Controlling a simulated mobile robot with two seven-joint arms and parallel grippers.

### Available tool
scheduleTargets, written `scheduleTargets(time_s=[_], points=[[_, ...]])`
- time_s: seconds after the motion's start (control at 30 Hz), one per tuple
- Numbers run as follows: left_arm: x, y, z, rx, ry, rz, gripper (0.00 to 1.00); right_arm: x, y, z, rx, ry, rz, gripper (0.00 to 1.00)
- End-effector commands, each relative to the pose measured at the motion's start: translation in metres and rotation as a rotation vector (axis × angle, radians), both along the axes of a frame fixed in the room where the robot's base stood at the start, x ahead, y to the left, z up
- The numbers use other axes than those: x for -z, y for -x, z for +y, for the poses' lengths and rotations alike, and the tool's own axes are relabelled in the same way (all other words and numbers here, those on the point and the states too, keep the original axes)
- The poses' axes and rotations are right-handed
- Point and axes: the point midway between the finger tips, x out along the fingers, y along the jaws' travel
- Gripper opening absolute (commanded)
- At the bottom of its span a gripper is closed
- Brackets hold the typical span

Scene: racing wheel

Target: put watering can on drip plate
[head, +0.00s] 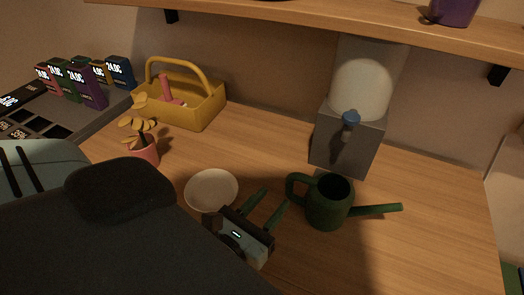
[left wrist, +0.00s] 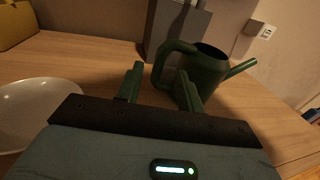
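The dark green watering can (head: 329,205) stands upright on the wooden table, in front of the grey dispenser, with its spout to the right and its handle to the left. It also shows in the left wrist view (left wrist: 205,68). The drip plate (head: 211,190), a round white dish, lies empty to the left of the can; its edge shows in the left wrist view (left wrist: 30,108). My left gripper (head: 268,205) is open, with its green fingers pointing at the can's handle side. In the left wrist view its fingers (left wrist: 163,85) are apart, with nothing held between them. My right gripper is not seen.
A grey dispenser (head: 345,140) with a blue tap stands behind the can. A potted plant (head: 145,152) and a yellow basket (head: 195,112) stand at the back left. A shelf (head: 330,18) overhangs the table. The table right of the can is clear.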

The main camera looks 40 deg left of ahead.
Motion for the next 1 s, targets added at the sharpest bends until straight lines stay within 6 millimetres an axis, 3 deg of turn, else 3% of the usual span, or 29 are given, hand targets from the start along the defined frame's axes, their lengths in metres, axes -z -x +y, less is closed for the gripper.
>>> scheduleTargets(time_s=[0.3, 1.0], points=[[-0.001, 0.024, -0.001, -0.002, 0.001, -0.002, 0.37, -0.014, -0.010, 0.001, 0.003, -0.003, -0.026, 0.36], [0.000, 0.028, -0.002, 0.000, 0.000, 0.000, 0.37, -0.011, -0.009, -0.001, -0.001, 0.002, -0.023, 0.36]])
